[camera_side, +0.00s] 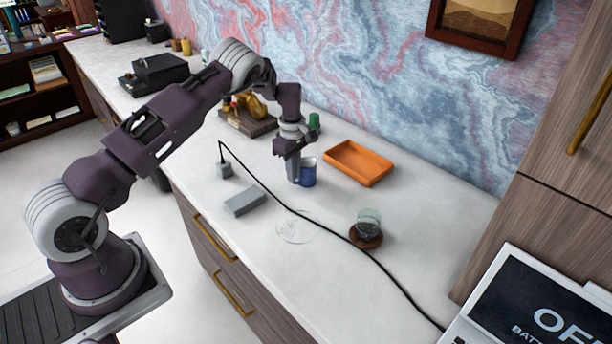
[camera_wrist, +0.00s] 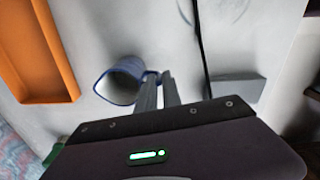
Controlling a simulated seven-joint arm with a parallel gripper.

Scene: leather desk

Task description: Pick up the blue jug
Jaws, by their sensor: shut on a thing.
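The blue jug (camera_side: 308,172) stands upright on the pale counter, left of the orange tray. In the wrist view the jug (camera_wrist: 122,84) shows its open mouth and blue outside, with its handle side toward my fingers. My gripper (camera_side: 293,180) points down at the jug's left side. In the wrist view my gripper's (camera_wrist: 159,80) two fingers are close together at the jug's handle, shut on it. The handle is mostly hidden between the fingertips. I cannot tell whether the jug is clear of the counter.
An orange tray (camera_side: 358,164) lies right of the jug. A grey block (camera_side: 245,202), a small grey box with a black cable (camera_side: 285,206), a clear glass item (camera_side: 293,230) and a glass on a brown coaster (camera_side: 366,238) are in front. A green item (camera_side: 314,122) stands behind.

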